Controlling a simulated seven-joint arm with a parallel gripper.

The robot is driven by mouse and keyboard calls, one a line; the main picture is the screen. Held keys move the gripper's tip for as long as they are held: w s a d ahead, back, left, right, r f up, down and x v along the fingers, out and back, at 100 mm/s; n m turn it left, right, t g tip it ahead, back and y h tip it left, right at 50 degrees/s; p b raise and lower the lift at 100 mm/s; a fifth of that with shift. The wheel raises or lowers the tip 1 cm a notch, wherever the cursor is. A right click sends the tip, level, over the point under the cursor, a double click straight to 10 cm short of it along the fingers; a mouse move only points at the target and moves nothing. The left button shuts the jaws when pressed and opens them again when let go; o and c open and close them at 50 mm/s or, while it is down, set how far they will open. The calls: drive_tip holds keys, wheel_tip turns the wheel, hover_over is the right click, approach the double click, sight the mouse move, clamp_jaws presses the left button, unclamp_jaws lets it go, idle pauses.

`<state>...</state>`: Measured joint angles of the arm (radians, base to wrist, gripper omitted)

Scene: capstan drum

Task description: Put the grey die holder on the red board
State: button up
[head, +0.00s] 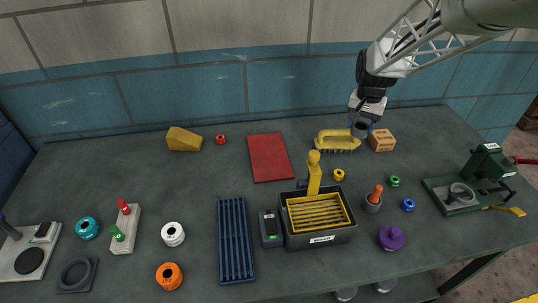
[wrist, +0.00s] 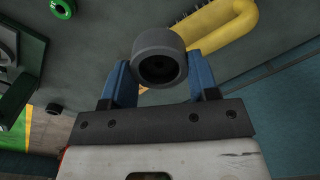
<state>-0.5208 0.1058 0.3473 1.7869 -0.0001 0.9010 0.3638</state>
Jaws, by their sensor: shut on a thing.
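The grey die holder (wrist: 158,58) is a dark grey ring with a round bore, held between the blue fingers of my gripper (wrist: 160,80) in the wrist view. In the head view my gripper (head: 364,122) is at the back right, and the die holder (head: 360,130) shows at its tip, in front of the right end of a yellow brush. It appears raised above the table. The red board (head: 270,158) lies flat at the back middle of the table, to the left of my gripper, and its top is bare.
The yellow brush (head: 334,141) and a cardboard box (head: 382,140) are beside my gripper. A black tray with a yellow rack (head: 318,236) stands in front of the board's right side. A yellow wedge (head: 184,139) and small red ring (head: 221,139) lie left of the board.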

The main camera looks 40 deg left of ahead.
drive_tip(key=s+a, duration=0.6)
drive_tip(key=a, duration=0.6)
hover_over(269, 154)
drive_tip(key=shift+w+f, duration=0.1)
drive_tip(key=shift+f, duration=0.2)
drive_tip(key=shift+f, duration=0.1)
drive_tip(key=shift+f, duration=3.05)
drive_tip(key=shift+f, duration=1.85)
drive_tip(key=shift+f, duration=0.15)
drive_tip(key=o, duration=1.1)
